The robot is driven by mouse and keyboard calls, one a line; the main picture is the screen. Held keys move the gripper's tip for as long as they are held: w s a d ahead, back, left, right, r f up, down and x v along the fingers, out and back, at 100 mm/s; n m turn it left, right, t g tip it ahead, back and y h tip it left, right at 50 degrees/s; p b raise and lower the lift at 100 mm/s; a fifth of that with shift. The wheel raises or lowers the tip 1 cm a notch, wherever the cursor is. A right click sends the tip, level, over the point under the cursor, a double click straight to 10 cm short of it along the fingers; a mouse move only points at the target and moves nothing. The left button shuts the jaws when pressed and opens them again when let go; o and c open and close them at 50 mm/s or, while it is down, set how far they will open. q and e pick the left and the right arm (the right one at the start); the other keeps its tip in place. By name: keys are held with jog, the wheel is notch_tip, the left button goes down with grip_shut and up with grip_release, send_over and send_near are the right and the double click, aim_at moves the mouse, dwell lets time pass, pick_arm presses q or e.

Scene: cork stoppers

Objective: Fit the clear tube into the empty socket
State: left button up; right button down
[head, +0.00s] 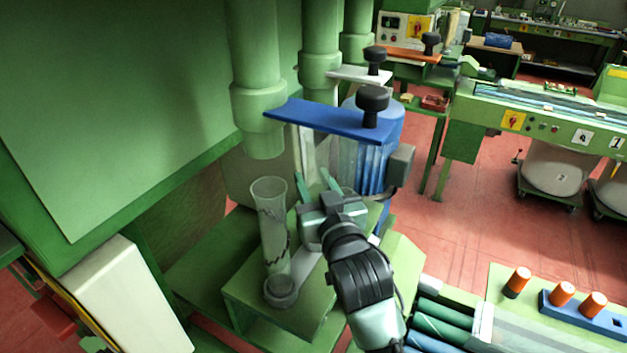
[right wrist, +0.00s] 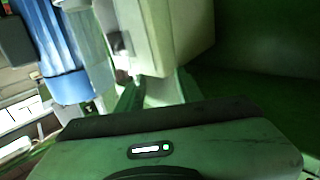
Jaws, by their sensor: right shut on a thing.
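A clear tube (head: 271,225) with dark crack-like lines stands nearly upright at the left in the head view, its foot in a dark round socket (head: 281,291) on the green base. My right gripper (head: 318,185) is right of this tube, with its teal fingers pointing away from me. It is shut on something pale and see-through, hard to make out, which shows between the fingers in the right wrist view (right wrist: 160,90). Another clear upright shape (head: 343,155) shows beyond the gripper, below the blue lever. I see no empty socket; my gripper hides part of the base. My left gripper is out of view.
Green pipes (head: 258,100) hang above the base. A blue lever (head: 325,118) with a black knob overhangs my gripper, and a blue ribbed motor (head: 375,160) stands close beyond. A rack of orange-capped pieces (head: 562,293) lies at the lower right. The floor (head: 455,225) is open.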

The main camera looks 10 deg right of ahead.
jog(key=shift+f, duration=0.25)
jog(key=c, duration=0.8)
grip_release()
jog(key=shift+c, duration=0.2)
jog(key=s+d+b, duration=0.1)
jog(key=s+b, duration=0.1)
jog(key=s, duration=0.5)
jog(key=shift+s+d+b, duration=0.25)
jog(key=shift+s+b, duration=0.05)
jog(key=shift+s, duration=0.05)
